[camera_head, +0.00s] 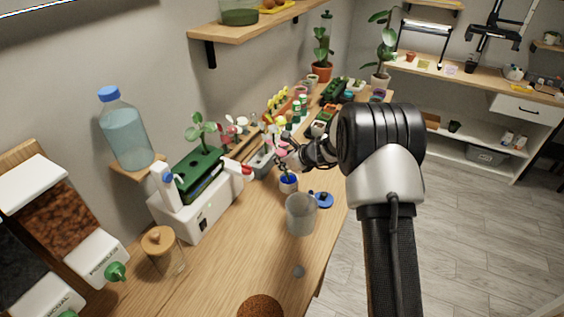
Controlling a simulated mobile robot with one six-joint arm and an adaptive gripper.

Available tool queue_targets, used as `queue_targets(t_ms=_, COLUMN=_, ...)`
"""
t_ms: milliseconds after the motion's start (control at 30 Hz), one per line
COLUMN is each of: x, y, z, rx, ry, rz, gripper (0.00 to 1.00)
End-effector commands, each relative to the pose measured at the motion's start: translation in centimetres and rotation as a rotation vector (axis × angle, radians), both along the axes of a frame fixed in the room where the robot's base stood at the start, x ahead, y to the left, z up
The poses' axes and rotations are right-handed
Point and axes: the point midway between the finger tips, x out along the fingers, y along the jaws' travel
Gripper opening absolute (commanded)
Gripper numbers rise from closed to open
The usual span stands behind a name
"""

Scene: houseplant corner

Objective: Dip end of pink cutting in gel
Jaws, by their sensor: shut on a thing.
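My gripper (292,158) is in the middle of the view, reaching left from my dark arm. It is shut on the pink cutting (281,164), which hangs roughly upright at its fingertips. A small pot with blue gel (288,184) stands on the wooden bench just below the cutting. I cannot tell whether the cutting's lower end touches the gel. A round blue lid (324,199) lies on the bench to the right of the pot.
A cloudy cup (301,214) stands in front of the gel pot. A white machine with a green tray (203,205) is to the left, and a lidded glass jar (163,250) is nearer. Several pots and plants crowd the bench behind. The near bench is mostly clear.

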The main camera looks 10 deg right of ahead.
Motion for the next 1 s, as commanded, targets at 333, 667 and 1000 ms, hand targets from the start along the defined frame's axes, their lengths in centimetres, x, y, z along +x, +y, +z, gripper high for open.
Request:
queue_targets(t_ms=333, x=0.0, y=0.0, z=-0.5, rx=0.0, ry=0.0, rz=0.0, gripper=0.0)
queue_targets(t_ms=667, x=0.0, y=0.0, z=-0.9, rx=0.0, ry=0.0, rz=0.0, gripper=0.0)
queue_targets(t_ms=1000, x=0.0, y=0.0, z=-1.3, rx=0.0, ry=0.0, rz=0.0, gripper=0.0)
